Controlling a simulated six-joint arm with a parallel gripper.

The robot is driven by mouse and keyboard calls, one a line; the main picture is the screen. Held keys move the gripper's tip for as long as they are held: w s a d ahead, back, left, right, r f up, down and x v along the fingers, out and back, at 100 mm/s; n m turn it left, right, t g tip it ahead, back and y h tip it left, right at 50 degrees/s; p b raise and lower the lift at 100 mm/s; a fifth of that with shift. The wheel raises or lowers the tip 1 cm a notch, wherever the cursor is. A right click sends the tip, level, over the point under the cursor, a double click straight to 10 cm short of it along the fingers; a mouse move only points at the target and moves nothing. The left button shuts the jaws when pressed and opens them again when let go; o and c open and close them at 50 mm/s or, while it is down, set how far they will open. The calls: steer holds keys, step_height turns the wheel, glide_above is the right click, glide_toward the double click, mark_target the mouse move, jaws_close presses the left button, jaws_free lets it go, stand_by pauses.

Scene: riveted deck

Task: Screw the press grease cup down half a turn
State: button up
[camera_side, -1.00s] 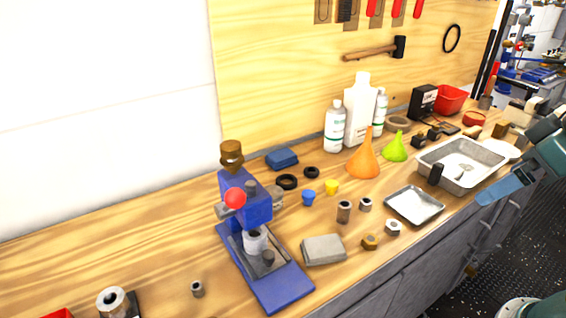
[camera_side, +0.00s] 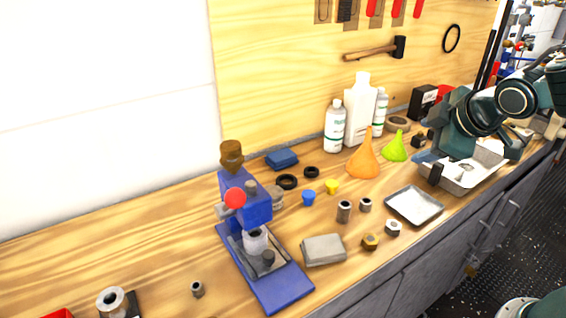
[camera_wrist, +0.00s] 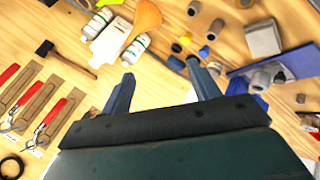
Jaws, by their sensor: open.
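The grease cup (camera_side: 231,154) is a brown, brass-like cap on top of the blue press (camera_side: 247,211), at the left of the bench in the side view. In the wrist view, blue parts of the press (camera_wrist: 287,67) show at the right; I cannot make out the cup there. My gripper (camera_wrist: 158,70) is open, with two blue-grey fingers spread and nothing between them. In the side view my arm reaches in from the right, above the deep metal tray (camera_side: 440,178), far from the cup. The fingertips are not clear in that view.
An orange funnel (camera_side: 362,160), a green funnel (camera_side: 395,149) and white bottles (camera_side: 360,108) stand between my arm and the press. A shallow tray (camera_side: 414,205), a grey block (camera_side: 323,250) and small fittings lie along the front. A hammer (camera_side: 375,50) hangs on the board behind.

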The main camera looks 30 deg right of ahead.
steer(key=w+a+n+t+h, duration=0.2)
steer(key=w+a+n, duration=0.1)
steer(key=w+n, duration=0.35)
steer(key=n+t+y, duration=0.7)
steer(key=n+y, duration=0.1)
steer(key=n, duration=1.6)
glide_toward(226, 142)
steer(key=s+f, duration=0.1)
steer(key=s, duration=0.3)
steer(key=shift+w+d+f, duration=0.2)
steer(key=shift+d, duration=0.25)
steer(key=shift+w, duration=0.1)
steer(key=shift+w+a, duration=0.45)
steer(key=shift+w, duration=1.8)
steer(key=shift+w+a, duration=0.4)
steer(key=shift+w, duration=1.85)
steer(key=shift+w+a, duration=0.45)
steer(key=shift+w, duration=1.75)
steer(key=c, duration=1)
